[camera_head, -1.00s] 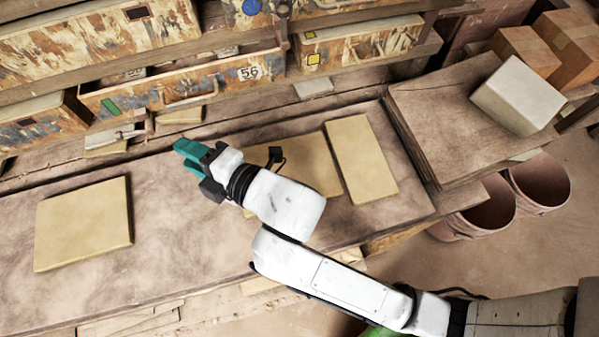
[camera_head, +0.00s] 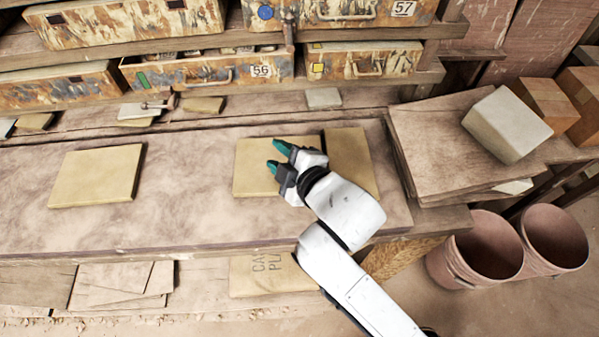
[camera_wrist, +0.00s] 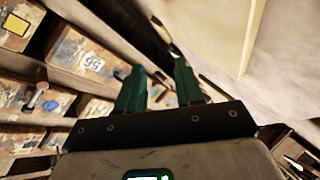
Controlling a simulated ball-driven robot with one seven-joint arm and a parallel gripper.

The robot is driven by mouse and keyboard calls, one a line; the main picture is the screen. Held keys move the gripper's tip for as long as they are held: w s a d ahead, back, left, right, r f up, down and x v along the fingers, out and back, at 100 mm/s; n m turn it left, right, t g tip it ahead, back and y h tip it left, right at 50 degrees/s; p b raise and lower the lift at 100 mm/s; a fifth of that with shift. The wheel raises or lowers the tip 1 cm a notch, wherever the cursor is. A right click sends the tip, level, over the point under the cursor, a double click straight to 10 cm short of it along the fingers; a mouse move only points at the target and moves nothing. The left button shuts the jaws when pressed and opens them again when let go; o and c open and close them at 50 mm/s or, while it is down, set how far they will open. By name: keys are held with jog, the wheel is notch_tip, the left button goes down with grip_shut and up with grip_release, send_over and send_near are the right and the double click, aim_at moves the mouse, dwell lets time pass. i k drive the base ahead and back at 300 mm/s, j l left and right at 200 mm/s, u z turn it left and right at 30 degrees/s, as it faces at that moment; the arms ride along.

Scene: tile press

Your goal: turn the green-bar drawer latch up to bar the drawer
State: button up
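The green-bar drawer (camera_head: 205,74) sits in the lower shelf row at upper left, with a green bar (camera_head: 143,80) and a label reading 56. Its open top shows dark contents, so it seems pulled out somewhat. Below its front, a small latch-like lever (camera_head: 158,104) lies roughly level, with a grey knob at its left end. My gripper (camera_head: 277,156) is open and empty above a tan tile on the bench, well right of and nearer than the lever. In the wrist view the two teal fingers (camera_wrist: 160,90) are apart; the 56 label (camera_wrist: 92,62) shows beyond.
Another upright latch (camera_head: 290,38) stands between the blue-dot and yellow-square drawers. Tan tiles (camera_head: 95,174) lie on the bench (camera_head: 190,200). A board stack (camera_head: 430,130) with a pale block (camera_head: 507,125) is at right, pink buckets (camera_head: 478,250) below.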

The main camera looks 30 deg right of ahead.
aim_at(157, 106)
jog(key=i+l+u, duration=0.2)
jog(key=u, duration=0.3)
jog(key=i+l+u, duration=0.3)
jog(key=u, duration=0.15)
jog(key=i, duration=0.05)
